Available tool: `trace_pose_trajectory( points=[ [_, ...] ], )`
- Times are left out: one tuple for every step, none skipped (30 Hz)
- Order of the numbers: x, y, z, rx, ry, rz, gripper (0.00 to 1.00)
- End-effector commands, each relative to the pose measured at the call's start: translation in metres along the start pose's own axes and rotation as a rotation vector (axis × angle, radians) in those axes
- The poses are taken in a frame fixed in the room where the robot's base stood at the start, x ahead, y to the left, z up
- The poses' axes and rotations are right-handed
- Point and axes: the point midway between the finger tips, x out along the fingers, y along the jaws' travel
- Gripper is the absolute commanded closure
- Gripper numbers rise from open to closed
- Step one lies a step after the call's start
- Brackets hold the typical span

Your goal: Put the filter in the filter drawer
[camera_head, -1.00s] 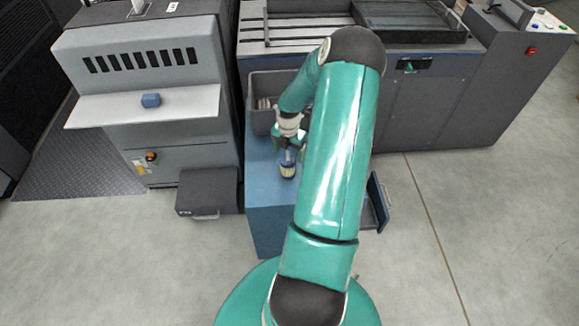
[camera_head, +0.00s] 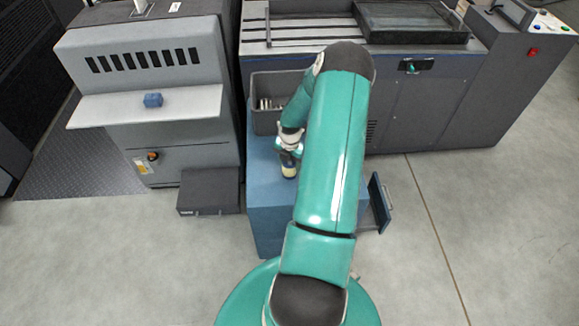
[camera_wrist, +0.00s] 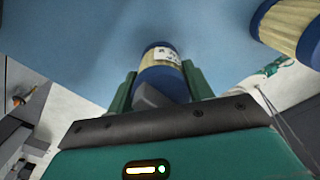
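One filter (camera_head: 289,172), a cream pleated cylinder with blue ends, is on the blue cabinet top (camera_head: 268,205). In the wrist view this filter (camera_wrist: 163,58), with a white label, is between the two green fingers of my gripper (camera_wrist: 160,80). The fingers flank it closely; contact on both sides is not clear. In the head view my gripper (camera_head: 289,153) is right at the filter. A second filter (camera_wrist: 288,28) is at the top right of the wrist view. I cannot make it out in the head view. An open drawer (camera_head: 379,203) sticks out on the cabinet's right, partly behind my arm.
A grey bin (camera_head: 262,118) with pale items stands at the back of the cabinet. A small blue block (camera_head: 153,100) lies on the left machine's shelf (camera_head: 190,105). A low dark box (camera_head: 208,190) is left of the cabinet. The floor at right is clear.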

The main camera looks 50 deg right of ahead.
Motion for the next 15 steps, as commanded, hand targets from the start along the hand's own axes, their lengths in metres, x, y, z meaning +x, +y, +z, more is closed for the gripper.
trace_pose_trajectory(
  points=[
    [0.000, 0.000, 0.000, 0.000, 0.000, 0.000, 0.71],
    [0.000, 0.000, 0.000, 0.000, 0.000, 0.000, 0.74],
    [0.000, 0.000, 0.000, 0.000, 0.000, 0.000, 0.78],
    [0.000, 0.000, 0.000, 0.000, 0.000, 0.000, 0.78],
    [0.000, 0.000, 0.000, 0.000, 0.000, 0.000, 0.78],
    [0.000, 0.000, 0.000, 0.000, 0.000, 0.000, 0.78],
    [0.000, 0.000, 0.000, 0.000, 0.000, 0.000, 0.78],
    [0.000, 0.000, 0.000, 0.000, 0.000, 0.000, 0.78],
    [-0.001, 0.000, 0.000, 0.000, 0.000, 0.000, 0.78],
    [-0.001, 0.000, 0.000, 0.000, 0.000, 0.000, 0.78],
    [-0.002, 0.000, 0.000, 0.000, -0.001, 0.001, 0.78],
    [-0.004, 0.000, 0.000, 0.000, -0.001, 0.001, 0.78],
    [-0.005, 0.001, 0.001, 0.000, -0.001, 0.001, 0.78],
    [-0.008, 0.001, 0.001, 0.000, -0.002, 0.001, 0.78],
    [-0.011, 0.001, 0.001, 0.001, -0.002, 0.001, 0.78]
  ],
)
